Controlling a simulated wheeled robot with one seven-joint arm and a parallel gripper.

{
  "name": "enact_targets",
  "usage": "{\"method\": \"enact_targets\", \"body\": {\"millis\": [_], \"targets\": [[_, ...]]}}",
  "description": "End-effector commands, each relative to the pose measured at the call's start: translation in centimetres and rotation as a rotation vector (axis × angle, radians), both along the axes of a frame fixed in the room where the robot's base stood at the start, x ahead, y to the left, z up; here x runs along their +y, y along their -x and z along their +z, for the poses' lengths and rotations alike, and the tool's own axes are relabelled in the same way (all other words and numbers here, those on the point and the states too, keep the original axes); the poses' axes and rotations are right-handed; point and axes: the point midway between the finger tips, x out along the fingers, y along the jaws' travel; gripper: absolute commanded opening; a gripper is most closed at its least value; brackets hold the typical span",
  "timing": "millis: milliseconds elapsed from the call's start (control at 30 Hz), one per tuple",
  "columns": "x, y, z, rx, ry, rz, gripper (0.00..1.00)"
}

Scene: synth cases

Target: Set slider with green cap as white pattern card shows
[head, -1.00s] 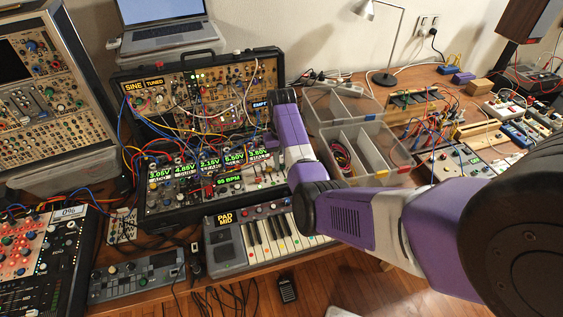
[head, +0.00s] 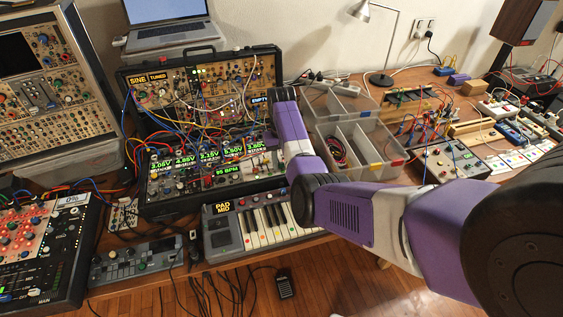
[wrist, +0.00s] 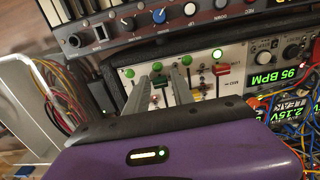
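A green slider cap (wrist: 160,82) sits on a white module panel (wrist: 203,76) in the wrist view. My gripper (wrist: 159,76) is above the panel, its two grey fingers on either side of the green cap, with a gap between them. I cannot tell whether either finger touches the cap. A red cap (wrist: 221,69) sits on another slider to the right. In the head view my arm hides the gripper and most of the white panel. Several white cards (head: 515,158) with small coloured marks lie at the right of the table. Their patterns are too small to read.

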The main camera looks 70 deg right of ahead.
Motion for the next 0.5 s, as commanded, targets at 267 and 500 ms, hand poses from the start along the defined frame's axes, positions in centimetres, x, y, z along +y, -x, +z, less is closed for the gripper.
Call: {"method": "enact_targets", "body": {"millis": [267,500], "targets": [[-0.1,0.0,0.3,-0.001,0.002,0.0,0.29],[-0.1,-0.1,3.7,-0.003,0.004,0.0,0.29]]}}
